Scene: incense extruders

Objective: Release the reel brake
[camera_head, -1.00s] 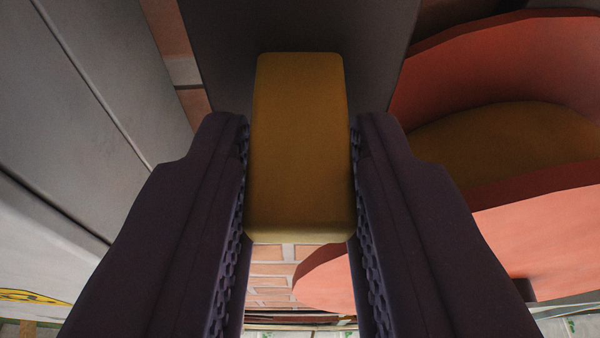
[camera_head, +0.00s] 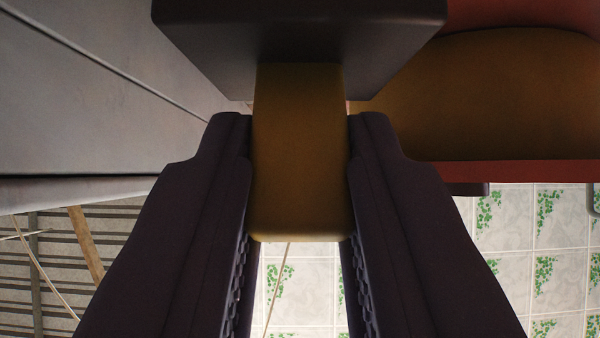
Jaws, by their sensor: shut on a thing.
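A yellow-brown block-shaped handle (camera_head: 299,150), which looks like the reel brake's grip, is between the two dark fingers of my gripper (camera_head: 300,185). The fingers are shut on its sides. Its upper end meets a dark grey block (camera_head: 300,40) at the top of the picture. To the right is a reel with a red-orange flange (camera_head: 520,172) and a yellow-brown core or winding (camera_head: 490,95). The fingers and the dark block hide part of the reel.
A grey panelled housing (camera_head: 90,100) fills the upper left, close to my left finger. Below it are a slatted surface (camera_head: 60,265) and a wooden strut (camera_head: 86,243). Pale tiles with green leaf patterns (camera_head: 540,250) show at the lower right, behind the fingers.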

